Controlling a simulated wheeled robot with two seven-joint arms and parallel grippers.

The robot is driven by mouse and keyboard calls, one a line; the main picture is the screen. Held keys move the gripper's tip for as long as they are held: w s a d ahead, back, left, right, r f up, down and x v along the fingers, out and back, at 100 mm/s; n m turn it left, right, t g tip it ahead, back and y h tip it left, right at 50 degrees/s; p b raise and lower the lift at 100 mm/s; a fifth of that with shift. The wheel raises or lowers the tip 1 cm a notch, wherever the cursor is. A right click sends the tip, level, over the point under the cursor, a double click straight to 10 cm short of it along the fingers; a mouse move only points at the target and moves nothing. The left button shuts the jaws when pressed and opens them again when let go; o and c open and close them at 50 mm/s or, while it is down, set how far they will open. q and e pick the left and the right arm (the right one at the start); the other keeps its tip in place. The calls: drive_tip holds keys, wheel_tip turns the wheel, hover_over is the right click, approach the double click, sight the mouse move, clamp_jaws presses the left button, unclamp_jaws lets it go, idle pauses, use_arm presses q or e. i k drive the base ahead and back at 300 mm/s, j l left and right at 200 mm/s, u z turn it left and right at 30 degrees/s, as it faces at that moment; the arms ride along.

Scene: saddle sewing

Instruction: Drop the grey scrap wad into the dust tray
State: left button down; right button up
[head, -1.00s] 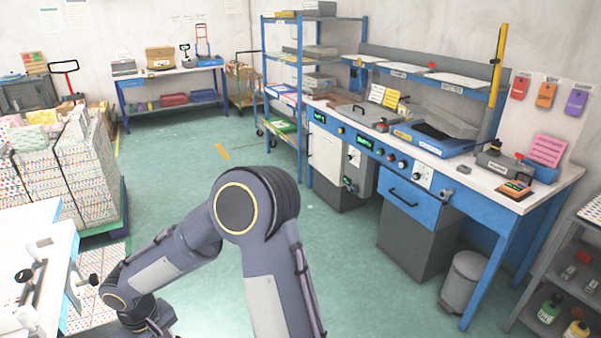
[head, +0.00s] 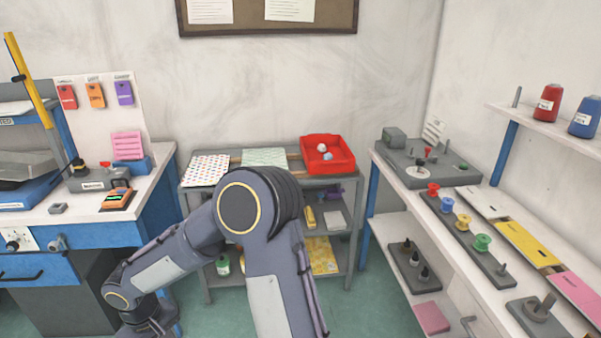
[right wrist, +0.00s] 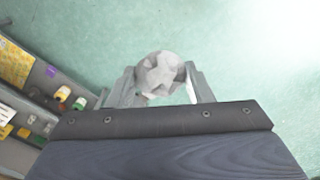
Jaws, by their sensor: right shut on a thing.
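The grey scrap wad (right wrist: 160,72) is a crumpled light-grey ball in the right wrist view. My right gripper (right wrist: 160,82) is shut on it, one finger at each side, with green floor behind. A red tray (head: 328,168), which looks like the dust tray, sits on top of a grey shelf cart in the head view. Small white and blue balls lie inside it. I can read no label on it. Neither gripper shows in the head view, where one of my arms covers the lower middle.
The grey cart (head: 262,182) also carries a dotted sheet (head: 205,170) and a pale green sheet (head: 264,157). A blue workbench (head: 100,234) stands left. A white bench (head: 428,212) with spools stands right. Open floor (head: 365,310) lies between. Shelves edge the right wrist view's left.

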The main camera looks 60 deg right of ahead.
sight(314, 154)
drive_tip(key=i+l+z, duration=0.15)
drive_tip(key=l, duration=0.35)
drive_tip(key=i+l+z, duration=0.15)
drive_tip(key=l, duration=0.35)
drive_tip(key=i+l+z, duration=0.15)
drive_tip(key=i+l, duration=0.2)
drive_tip(key=l, duration=0.15)
drive_tip(key=i+l+z, duration=0.15)
drive_tip(key=l, duration=0.3)
drive_tip(key=i+l+z, duration=0.15)
drive_tip(key=i+l, duration=0.25)
